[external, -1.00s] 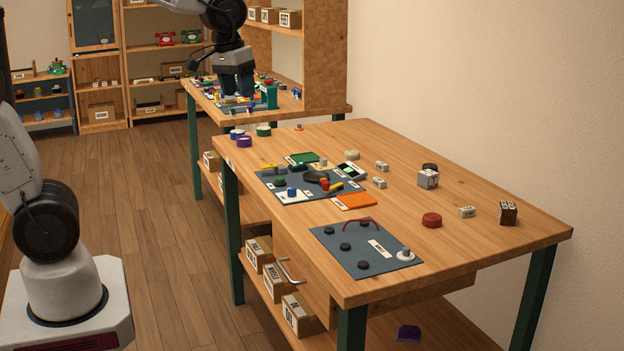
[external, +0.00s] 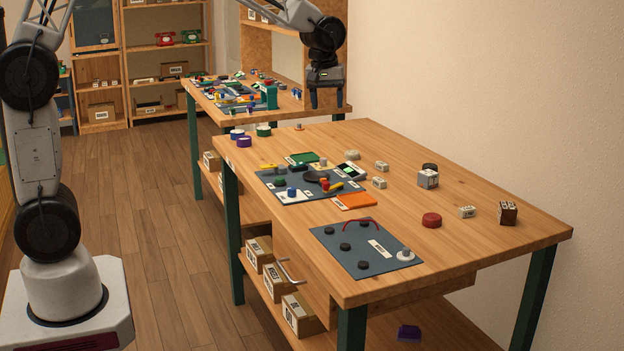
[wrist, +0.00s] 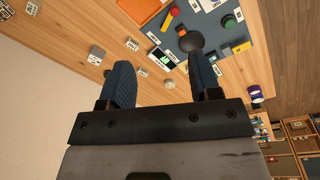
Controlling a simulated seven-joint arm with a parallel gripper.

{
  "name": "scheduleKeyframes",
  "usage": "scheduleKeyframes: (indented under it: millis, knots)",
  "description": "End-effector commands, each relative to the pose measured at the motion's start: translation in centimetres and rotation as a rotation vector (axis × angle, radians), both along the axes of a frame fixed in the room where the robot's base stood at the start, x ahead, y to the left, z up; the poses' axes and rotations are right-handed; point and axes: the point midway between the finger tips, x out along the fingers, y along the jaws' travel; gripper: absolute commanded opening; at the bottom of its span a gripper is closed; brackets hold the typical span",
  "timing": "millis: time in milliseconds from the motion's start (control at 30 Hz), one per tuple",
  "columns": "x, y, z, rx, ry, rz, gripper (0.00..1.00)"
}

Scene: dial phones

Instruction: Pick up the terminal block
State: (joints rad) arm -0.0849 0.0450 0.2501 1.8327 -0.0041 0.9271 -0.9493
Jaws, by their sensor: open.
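My gripper (external: 327,100) is open and empty, hanging over the gap by the far table, high above the near table's back end. In the wrist view its two blue-grey fingers (wrist: 162,70) stand wide apart with nothing between them. I cannot tell for sure which piece is the terminal block. A small black, white and green piece (external: 351,171) lies at the right edge of the dark mat; it also shows in the wrist view, beyond the space between the fingertips (wrist: 161,58). Small pale labelled pieces (external: 380,183) lie to its right.
The dark mat (external: 268,186) holds several small parts, with an orange plate (external: 355,201) at its front edge. A grey cube (external: 428,179), red disc (external: 431,220) and brown block (external: 508,213) stand at the right. A second mat (external: 340,256) lies in front.

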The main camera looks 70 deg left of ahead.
Motion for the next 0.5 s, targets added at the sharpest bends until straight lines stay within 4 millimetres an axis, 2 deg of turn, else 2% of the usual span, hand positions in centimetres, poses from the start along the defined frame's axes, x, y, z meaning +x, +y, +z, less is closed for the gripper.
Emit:
scheduleKeyframes:
  millis: [100, 500]
  knots:
    - [3.0, 0.8, -1.8, -0.005, 0.011, 0.070, 0.57]
    - [11.7, 3.4, -8.4, -0.021, 0.043, 0.310, 0.57]
